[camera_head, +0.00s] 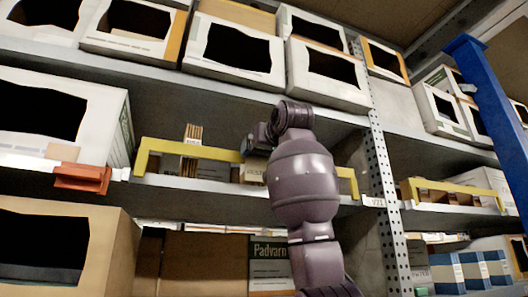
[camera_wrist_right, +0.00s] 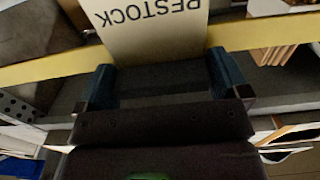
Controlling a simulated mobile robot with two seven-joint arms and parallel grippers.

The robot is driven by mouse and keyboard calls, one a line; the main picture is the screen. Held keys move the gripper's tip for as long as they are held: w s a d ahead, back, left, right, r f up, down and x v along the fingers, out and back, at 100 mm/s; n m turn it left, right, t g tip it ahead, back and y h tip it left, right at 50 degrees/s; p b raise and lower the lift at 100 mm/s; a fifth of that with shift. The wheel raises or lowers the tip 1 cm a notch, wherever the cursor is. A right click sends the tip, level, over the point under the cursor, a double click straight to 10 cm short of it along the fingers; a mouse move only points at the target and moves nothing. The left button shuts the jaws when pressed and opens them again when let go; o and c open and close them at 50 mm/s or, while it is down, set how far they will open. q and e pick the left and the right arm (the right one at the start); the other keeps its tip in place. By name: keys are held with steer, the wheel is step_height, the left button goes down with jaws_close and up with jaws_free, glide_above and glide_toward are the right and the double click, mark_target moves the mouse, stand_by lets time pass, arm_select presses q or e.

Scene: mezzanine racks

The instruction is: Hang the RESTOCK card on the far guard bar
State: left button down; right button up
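The RESTOCK card (camera_wrist_right: 152,32) is cream with dark letters. It shows upside down at the top of the right wrist view, in front of a yellow guard bar (camera_wrist_right: 262,33). My right gripper (camera_wrist_right: 163,78) has its two teal fingertips wide apart, at either side of the card's near edge. I cannot tell whether they touch the card or whether it hangs on the bar. In the head view my right gripper (camera_head: 257,140) is at the larger yellow guard bar (camera_head: 215,153), and my arm covers part of that bar. A second yellow guard bar (camera_head: 455,187) is farther right. My left gripper is not in view.
An orange bracket (camera_head: 82,177) sticks out at the shelf edge left of the larger bar. A perforated grey upright (camera_head: 385,190) stands between the bays, and a blue post (camera_head: 488,105) is at the right. Open white boxes (camera_head: 232,50) fill the upper shelf.

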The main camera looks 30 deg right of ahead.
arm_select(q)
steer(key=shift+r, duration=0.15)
arm_select(e)
steer(key=shift+o, duration=0.3)
steer(key=shift+s+a, duration=0.1)
steer(key=shift+s, duration=0.3)
arm_select(q)
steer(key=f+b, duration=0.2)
steer(key=b, duration=0.1)
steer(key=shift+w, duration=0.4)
arm_select(e)
steer(key=v, duration=1)
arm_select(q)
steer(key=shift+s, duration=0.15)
